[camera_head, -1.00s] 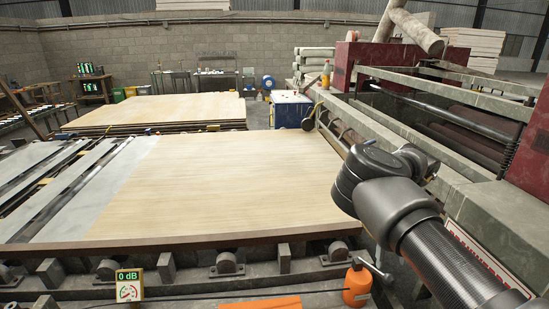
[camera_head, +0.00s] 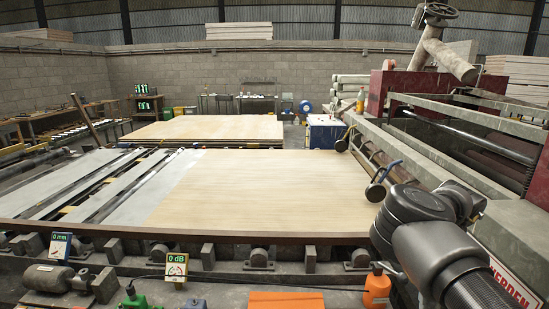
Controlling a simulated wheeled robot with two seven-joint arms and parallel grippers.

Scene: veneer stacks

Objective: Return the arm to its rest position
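One dark grey arm of mine (camera_head: 432,240) comes in from the lower right in the head view. Its gripper is not clearly visible; the arm's far end is turned away or hidden behind its own joint. My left arm and gripper are not in view. A large pale veneer sheet (camera_head: 260,190) lies flat on the roller table in front of me. A second stack of veneer (camera_head: 205,128) lies behind it. The arm is to the right of the near sheet, close to its right front corner.
A red-ended machine with rollers (camera_head: 400,90) stands along the right side. An orange bottle (camera_head: 377,288), a 0 dB gauge (camera_head: 176,268) and a 0 mm gauge (camera_head: 60,247) stand along the near edge. A blue cabinet (camera_head: 325,133) stands behind the near sheet.

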